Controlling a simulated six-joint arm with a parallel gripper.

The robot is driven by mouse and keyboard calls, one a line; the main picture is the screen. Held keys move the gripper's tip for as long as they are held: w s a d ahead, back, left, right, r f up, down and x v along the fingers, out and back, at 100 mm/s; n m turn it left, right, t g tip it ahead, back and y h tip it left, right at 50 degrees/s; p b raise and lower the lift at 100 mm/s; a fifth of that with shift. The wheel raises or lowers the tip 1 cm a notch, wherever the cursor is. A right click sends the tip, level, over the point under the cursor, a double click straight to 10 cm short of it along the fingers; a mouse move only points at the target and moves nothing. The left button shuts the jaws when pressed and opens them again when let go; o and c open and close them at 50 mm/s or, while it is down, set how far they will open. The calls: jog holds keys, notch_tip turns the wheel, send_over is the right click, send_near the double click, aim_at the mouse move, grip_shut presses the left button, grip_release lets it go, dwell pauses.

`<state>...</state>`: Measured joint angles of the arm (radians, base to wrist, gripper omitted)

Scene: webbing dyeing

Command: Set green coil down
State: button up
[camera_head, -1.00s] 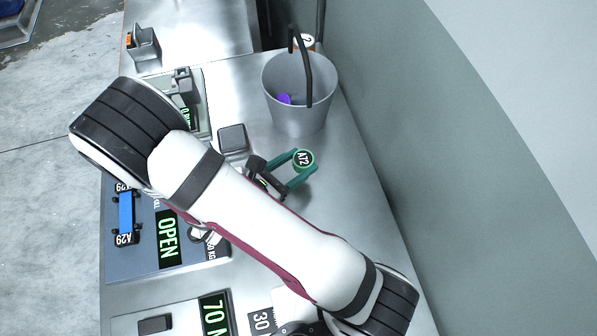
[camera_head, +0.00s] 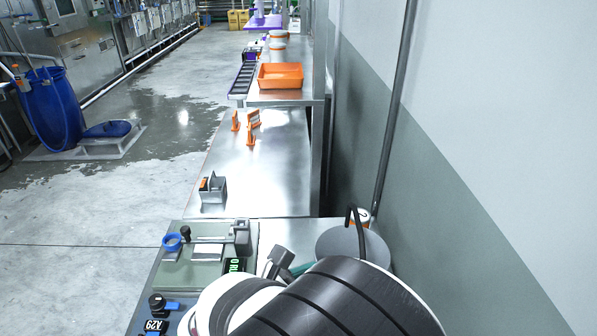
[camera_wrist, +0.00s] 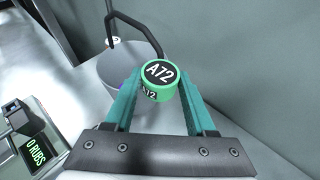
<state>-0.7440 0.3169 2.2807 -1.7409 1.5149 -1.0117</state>
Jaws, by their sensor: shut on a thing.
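The green coil (camera_wrist: 158,80) is a small round puck with a black top marked A72. In the wrist view it sits between the tips of the teal fingers of my gripper (camera_wrist: 160,86), which is shut on it. The coil's top faces the camera. The metal bucket (camera_wrist: 108,72) stands behind and left of the coil. How far the coil is above the metal bench cannot be told. In the head view my arm hides the coil; only a bit of teal finger of my gripper (camera_head: 302,268) shows beside the bucket (camera_head: 340,240).
A device with a "0 RUBS" display (camera_wrist: 36,150) is at the left in the wrist view. In the head view, a grey holder (camera_head: 213,192), orange stands (camera_head: 252,122) and an orange tray (camera_head: 280,76) lie farther along the benches. The wall runs close on the right.

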jog(key=w+a+n+t+y, duration=0.2)
jog(key=w, duration=0.7)
jog(key=w+a+n+t+y, duration=0.1)
jog(key=w+a+n+y, duration=0.1)
jog(key=w, duration=0.7)
jog(key=n+t+y, duration=0.2)
jog(key=n+y, duration=0.2)
send_over(304, 242)
notch_tip(304, 242, down, 23)
jog(key=shift+r, duration=0.2)
jog(key=shift+f, duration=0.1)
jog(key=o, duration=1.3)
jog(key=shift+o, duration=0.2)
jog(key=shift+s+a+r, duration=0.15)
jog(key=shift+s+r, duration=0.15)
jog(key=shift+s, duration=0.1)
jog(key=v, duration=0.6)
jog(key=shift+s+r, duration=0.15)
jog(key=shift+s, duration=0.2)
